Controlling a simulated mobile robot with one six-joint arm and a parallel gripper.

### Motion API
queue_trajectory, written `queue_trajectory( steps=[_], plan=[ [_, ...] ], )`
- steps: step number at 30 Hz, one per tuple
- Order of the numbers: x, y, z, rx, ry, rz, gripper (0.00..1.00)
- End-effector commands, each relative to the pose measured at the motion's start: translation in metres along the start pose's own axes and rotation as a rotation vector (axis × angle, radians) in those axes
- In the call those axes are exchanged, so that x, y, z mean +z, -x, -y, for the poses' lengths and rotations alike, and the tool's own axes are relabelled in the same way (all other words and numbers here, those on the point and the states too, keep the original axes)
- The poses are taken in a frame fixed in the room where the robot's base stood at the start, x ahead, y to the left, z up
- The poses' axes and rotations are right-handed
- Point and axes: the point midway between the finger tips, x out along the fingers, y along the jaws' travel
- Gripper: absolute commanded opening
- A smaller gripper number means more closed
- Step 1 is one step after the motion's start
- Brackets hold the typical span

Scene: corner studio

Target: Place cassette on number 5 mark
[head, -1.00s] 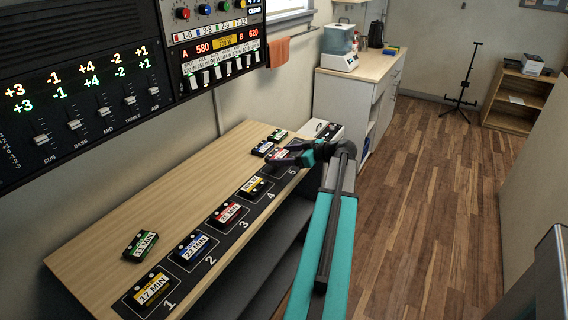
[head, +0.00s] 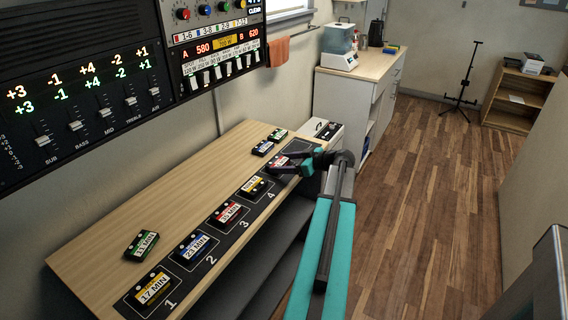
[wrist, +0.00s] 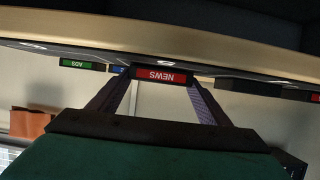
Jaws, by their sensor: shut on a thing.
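My gripper (head: 284,164) is shut on a red cassette (head: 279,161) at the far part of the black numbered strip (head: 215,272). In the wrist view, which is upside down, the red cassette (wrist: 160,76) reads NEWS and sits between the two fingers (wrist: 162,92). It is close to the strip's surface; I cannot tell whether it touches. The number 5 mark is hidden under my gripper and the cassette. Marks 1 to 4 show in front of it, each with a cassette, such as the yellow one (head: 252,187) at 4.
A blue cassette (head: 262,148) and a green cassette (head: 278,135) lie on the wood behind my gripper. Another green cassette (head: 141,244) lies near the left end. The wooden top (head: 190,185) is mostly clear.

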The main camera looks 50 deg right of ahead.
Motion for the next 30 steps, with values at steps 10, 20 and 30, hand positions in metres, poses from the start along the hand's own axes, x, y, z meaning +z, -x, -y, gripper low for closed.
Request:
queue_trajectory(
  steps=[10, 20, 30],
  plan=[
    [0.0032, -0.0013, 0.0001, 0.0, 0.0, 0.0, 0.73],
    [0.0024, -0.001, 0.0, 0.0, 0.0, 0.0, 0.9],
    [-0.001, 0.0024, -0.0001, 0.001, 0.0, 0.0, 0.9]
  ],
)
